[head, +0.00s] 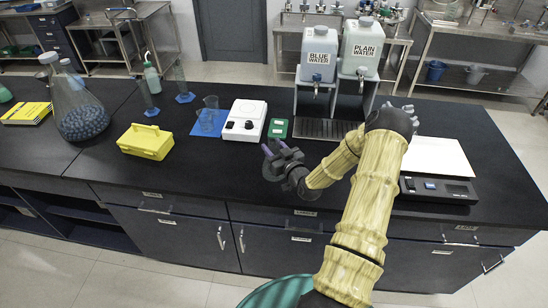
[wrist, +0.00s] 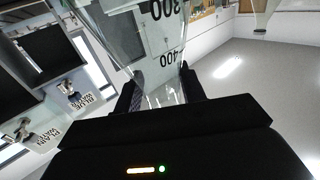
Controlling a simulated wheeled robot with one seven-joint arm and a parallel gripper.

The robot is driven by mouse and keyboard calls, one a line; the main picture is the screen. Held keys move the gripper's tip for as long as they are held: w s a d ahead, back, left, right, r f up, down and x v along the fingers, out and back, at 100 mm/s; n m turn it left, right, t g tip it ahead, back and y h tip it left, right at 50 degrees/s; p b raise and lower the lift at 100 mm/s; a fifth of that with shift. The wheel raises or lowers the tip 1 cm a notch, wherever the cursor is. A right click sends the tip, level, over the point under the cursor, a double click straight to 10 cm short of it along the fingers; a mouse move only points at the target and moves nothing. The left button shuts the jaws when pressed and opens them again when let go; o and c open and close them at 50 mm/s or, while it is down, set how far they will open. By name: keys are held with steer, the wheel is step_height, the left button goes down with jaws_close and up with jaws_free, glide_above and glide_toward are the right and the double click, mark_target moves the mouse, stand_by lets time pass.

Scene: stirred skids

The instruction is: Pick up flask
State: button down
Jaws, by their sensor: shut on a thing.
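My gripper (head: 282,157) is over the front middle of the black bench in the head view. In the wrist view my gripper (wrist: 160,96) is shut on a clear glass flask (wrist: 138,42) with dark marks reading 300 and 400. The glass stands between the two dark fingers, narrowing toward them, and its far part runs out of the top of the frame. In the head view I cannot make out the held flask clearly against the dark bench.
On the bench stand a large flask of dark blue balls (head: 80,118), a yellow box (head: 146,142), beakers on a blue mat (head: 203,128), a white stirrer plate (head: 244,122), water dispensers (head: 318,60) over a drip tray (head: 325,130), and a white-topped device (head: 437,157) right of my arm.

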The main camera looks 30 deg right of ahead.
step_height(320, 180, up, 10)
steer(key=shift+b, duration=1.25)
